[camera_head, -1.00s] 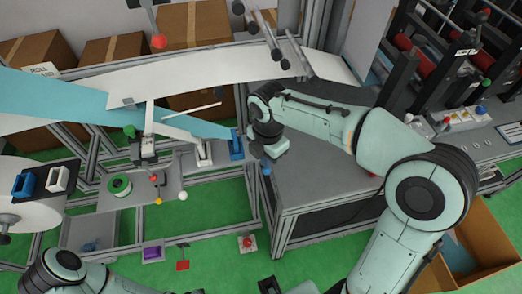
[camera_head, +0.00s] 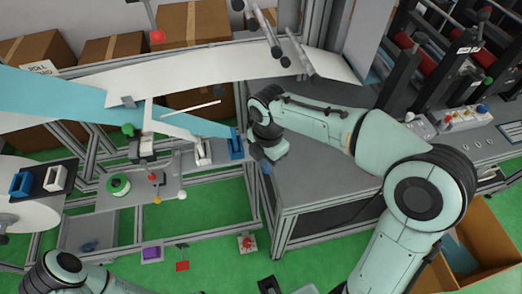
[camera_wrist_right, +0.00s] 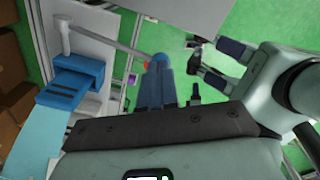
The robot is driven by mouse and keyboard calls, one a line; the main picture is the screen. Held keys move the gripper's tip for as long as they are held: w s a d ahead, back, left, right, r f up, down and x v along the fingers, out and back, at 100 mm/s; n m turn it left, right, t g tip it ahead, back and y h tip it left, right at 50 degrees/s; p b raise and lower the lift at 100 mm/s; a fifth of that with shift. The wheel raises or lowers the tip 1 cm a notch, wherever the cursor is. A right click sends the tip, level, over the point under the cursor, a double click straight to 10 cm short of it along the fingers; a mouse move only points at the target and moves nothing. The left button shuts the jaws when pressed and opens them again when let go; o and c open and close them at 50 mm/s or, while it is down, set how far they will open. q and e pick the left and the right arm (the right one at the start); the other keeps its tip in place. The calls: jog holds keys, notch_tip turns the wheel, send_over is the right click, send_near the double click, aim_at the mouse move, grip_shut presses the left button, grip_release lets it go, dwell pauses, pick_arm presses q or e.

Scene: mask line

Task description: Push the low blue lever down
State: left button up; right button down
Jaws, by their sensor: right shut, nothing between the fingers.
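A blue round knob (camera_wrist_right: 160,58) sits at the end of a pale rod (camera_wrist_right: 108,42) in the right wrist view, and I take this as the low blue lever. My right gripper (camera_wrist_right: 160,70) is shut, its blue fingers side by side with their tips at the knob. I cannot tell whether they touch it. In the head view my right gripper (camera_head: 265,167) points down beside the grey table's left edge, partly hidden by its own wrist. My left gripper (camera_wrist_right: 214,63) is open and empty in the wrist view, well apart from the knob.
A blue clamp (camera_head: 236,143) and a white clamp (camera_head: 203,153) stand left of my right wrist. A grey table (camera_head: 320,180) lies under the right arm. A red button box (camera_head: 247,243) is on the green floor below.

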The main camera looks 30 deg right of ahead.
jog(key=shift+f+b, duration=0.9)
jog(key=shift+f, duration=0.75)
jog(key=shift+w+r+p, duration=0.1)
jog(key=shift+r+p, duration=1.2)
jog(key=shift+r, duration=0.45)
jog(key=shift+r+p, duration=1.6)
jog(key=shift+r, duration=0.8)
pick_arm(q)
jog(key=w+r, duration=0.2)
jog(key=r, duration=0.1)
jog(key=w+r, duration=0.1)
jog(key=shift+r, duration=0.35)
pick_arm(e)
jog(key=shift+f, duration=0.1)
pick_arm(q)
jog(key=shift+s, duration=0.1)
